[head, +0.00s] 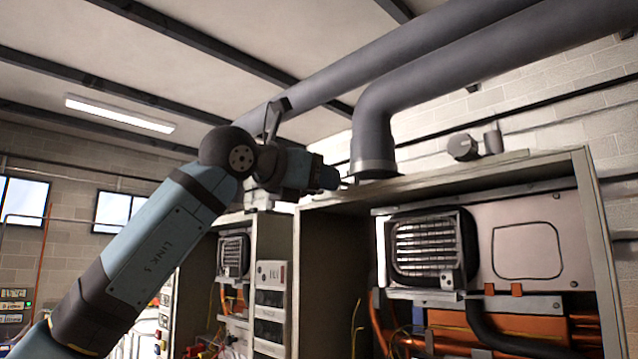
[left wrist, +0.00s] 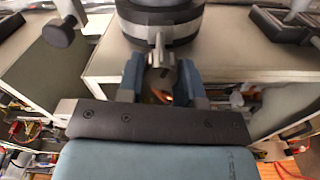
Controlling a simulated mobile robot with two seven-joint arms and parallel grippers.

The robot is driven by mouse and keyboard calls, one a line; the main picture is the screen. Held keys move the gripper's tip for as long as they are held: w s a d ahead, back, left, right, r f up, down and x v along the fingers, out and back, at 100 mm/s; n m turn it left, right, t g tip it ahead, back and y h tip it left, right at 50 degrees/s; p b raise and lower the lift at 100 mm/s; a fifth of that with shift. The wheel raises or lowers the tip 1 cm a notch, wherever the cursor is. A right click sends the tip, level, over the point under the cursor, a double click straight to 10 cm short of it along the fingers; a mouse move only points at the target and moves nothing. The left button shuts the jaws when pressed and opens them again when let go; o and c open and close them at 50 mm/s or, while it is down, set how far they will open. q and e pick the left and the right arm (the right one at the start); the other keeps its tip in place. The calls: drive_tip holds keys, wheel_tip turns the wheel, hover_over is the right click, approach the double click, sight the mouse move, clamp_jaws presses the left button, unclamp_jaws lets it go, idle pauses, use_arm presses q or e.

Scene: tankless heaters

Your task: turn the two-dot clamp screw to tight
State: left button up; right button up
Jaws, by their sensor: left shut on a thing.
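My left gripper (head: 338,180) is at the foot of the grey vertical flue pipe (head: 372,120), just above the top of the open heater cabinet (head: 440,178). A collar (head: 373,169) rings the pipe's foot. In the left wrist view, my left gripper's (left wrist: 162,82) two blue fingers are shut on the head of the clamp screw (left wrist: 158,48), whose metal shank runs to the banded collar (left wrist: 160,28). The head is mostly hidden between the fingers. I cannot make out dots or a tight mark. My right gripper is not in view.
A round capped stub (head: 462,147) and a short cylinder (head: 493,139) stand on the cabinet top to the right. A second open cabinet (head: 268,240) is to the left. Large ducts (head: 330,80) run overhead. The cabinet top's front edge lies close below the gripper.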

use_arm(q)
drive_tip(key=m+b, duration=0.1)
drive_tip(key=m, duration=1.6)
drive_tip(key=shift+r+b, duration=0.15)
drive_tip(key=shift+b, duration=0.15)
drive_tip(key=shift+m, duration=0.4)
drive_tip(key=o, duration=0.9)
drive_tip(key=shift+o, duration=0.2)
